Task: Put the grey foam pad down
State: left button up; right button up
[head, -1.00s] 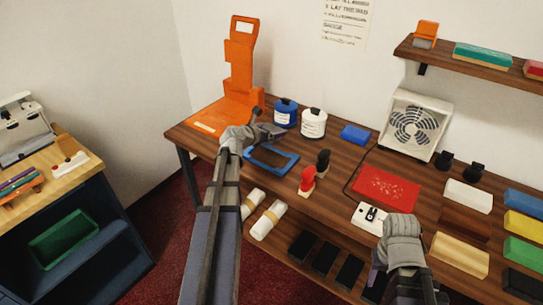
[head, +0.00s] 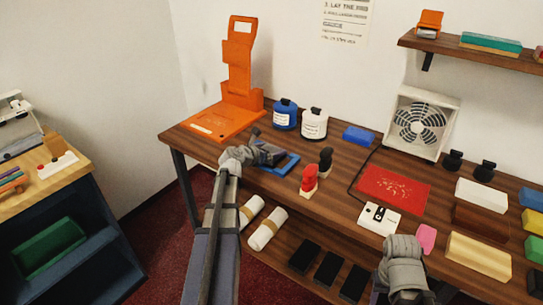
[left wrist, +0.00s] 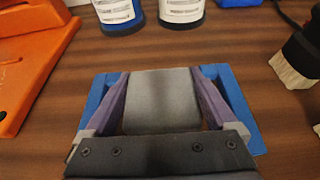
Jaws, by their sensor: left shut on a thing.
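The grey foam pad (left wrist: 163,100) is a light grey rectangle between the two fingers of my left gripper (left wrist: 164,78) in the left wrist view. The gripper is shut on it. The pad is over a flat blue frame (left wrist: 238,108), whose edges show on both sides of the fingers. I cannot tell whether the pad touches it. In the head view my left gripper (head: 268,154) covers much of the blue frame (head: 291,162) and hides most of the pad. My right gripper (head: 404,262) is low at the right; its fingers are hidden.
An orange stand (head: 225,122) is left of the frame. Blue and white jars (head: 314,123) stand behind it. Red and black brushes (head: 309,180) stand to its right. A red mat (head: 393,188), a white switch box (head: 379,218) and a pink piece (head: 426,238) lie further right.

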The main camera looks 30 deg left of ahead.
pick_arm(q)
jog(key=shift+f, duration=0.15)
jog(key=o, duration=1)
jog(key=shift+c, duration=0.2)
jog(key=shift+r, duration=0.25)
jog(key=p+v, duration=0.4)
jog(key=v, duration=0.6)
jog(key=shift+s+r, duration=0.1)
jog(key=shift+s, duration=0.1)
jog(key=shift+p+v, duration=0.4)
jog(key=shift+v, duration=0.4)
